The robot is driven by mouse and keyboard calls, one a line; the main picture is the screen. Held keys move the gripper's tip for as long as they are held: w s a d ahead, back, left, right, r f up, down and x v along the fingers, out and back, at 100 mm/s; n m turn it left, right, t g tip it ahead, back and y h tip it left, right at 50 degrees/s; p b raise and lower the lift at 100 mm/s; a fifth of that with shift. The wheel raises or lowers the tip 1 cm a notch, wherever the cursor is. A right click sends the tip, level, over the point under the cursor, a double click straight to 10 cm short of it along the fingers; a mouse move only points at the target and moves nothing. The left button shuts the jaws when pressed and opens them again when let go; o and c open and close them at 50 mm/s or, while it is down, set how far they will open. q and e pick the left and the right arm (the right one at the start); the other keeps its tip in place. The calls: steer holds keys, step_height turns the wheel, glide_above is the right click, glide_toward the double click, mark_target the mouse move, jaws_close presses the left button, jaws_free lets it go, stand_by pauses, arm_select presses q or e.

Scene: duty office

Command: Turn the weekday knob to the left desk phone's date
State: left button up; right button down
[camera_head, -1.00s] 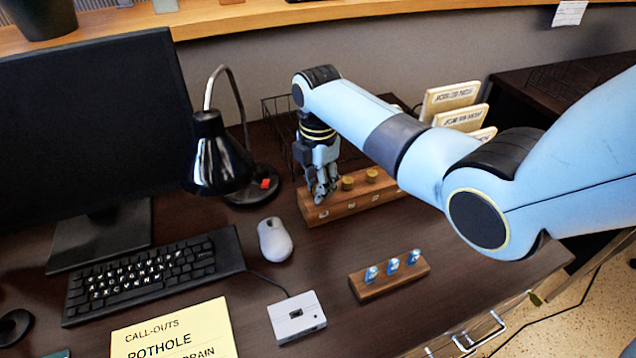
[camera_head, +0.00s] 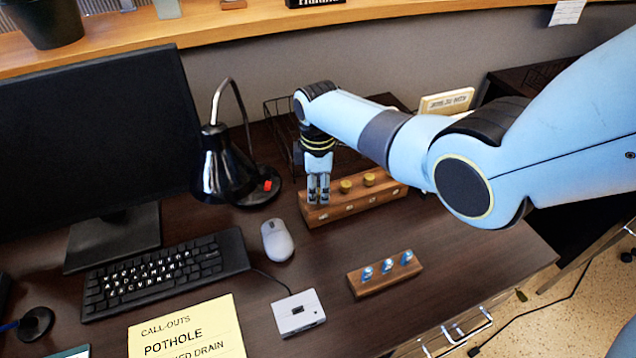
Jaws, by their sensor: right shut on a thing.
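A long wooden block (camera_head: 350,206) with small pale labels on its front lies toward the back of the desk. Two brass knobs, a middle one (camera_head: 346,186) and a right one (camera_head: 369,179), stand on its top. My right gripper (camera_head: 318,200) points down at the block's left end. It is shut on a knob there, which the fingers hide. I cannot tell which knob is the weekday one or read the labels. No desk phone shows clearly. My left gripper is not in view.
A black lamp (camera_head: 222,170) stands left of the block. In front are a mouse (camera_head: 277,240), a small grey box (camera_head: 297,313) and a wooden strip (camera_head: 385,275) with blue-topped pieces. A keyboard (camera_head: 165,272) and monitor (camera_head: 95,135) are at left. A wire basket is behind the gripper.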

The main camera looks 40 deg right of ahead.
mark_target(318, 190)
steer(key=shift+m, duration=0.5)
steer(key=c, duration=1.1)
jaws_free()
step_height(318, 190, up, 12)
